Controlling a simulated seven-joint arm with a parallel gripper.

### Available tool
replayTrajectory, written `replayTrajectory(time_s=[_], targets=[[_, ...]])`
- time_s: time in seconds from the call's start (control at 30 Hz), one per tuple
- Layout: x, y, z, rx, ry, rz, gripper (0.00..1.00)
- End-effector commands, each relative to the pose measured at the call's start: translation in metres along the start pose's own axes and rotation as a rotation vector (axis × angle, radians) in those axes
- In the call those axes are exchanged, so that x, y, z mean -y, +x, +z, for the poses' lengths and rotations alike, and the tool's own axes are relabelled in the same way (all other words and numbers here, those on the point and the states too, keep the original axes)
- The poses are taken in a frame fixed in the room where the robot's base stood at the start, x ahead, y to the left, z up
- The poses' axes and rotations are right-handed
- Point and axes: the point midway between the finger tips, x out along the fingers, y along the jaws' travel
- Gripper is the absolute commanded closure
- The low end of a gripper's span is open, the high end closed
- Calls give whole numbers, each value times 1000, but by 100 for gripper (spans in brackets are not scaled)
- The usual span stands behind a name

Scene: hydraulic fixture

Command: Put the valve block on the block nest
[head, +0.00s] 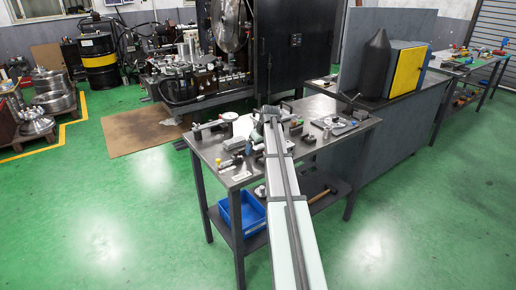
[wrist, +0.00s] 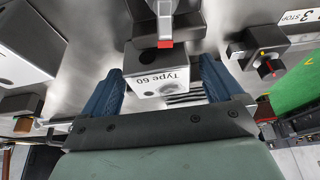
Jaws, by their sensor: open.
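A grey upright part with a red tip (wrist: 165,32) is just beyond the block. I cannot make out the block nest for certain. In the head view, my arm covers the middle of the metal bench (head: 210,152), and the block cannot be told apart there.
In the wrist view, a large grey block (wrist: 22,52) lies at the left. A dark unit with a red knob (wrist: 264,66) stands at the right, near a "3 STOP" label (wrist: 297,16). In the head view, a flat plate with fittings (head: 334,124) lies on the bench's right part.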

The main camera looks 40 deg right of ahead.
Motion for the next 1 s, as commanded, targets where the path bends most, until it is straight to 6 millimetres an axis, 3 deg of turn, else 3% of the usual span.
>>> replayTrajectory(time_s=[0.17, 0.6, 0.8, 1.0], targets=[[0, -20, 0, -2, 0, 1, 6], [0, -97, 0, -2, 0, 1, 6], [0, -115, 0, -1, 0, 1, 6], [0, -121, 0, 0, 0, 0, 6]])
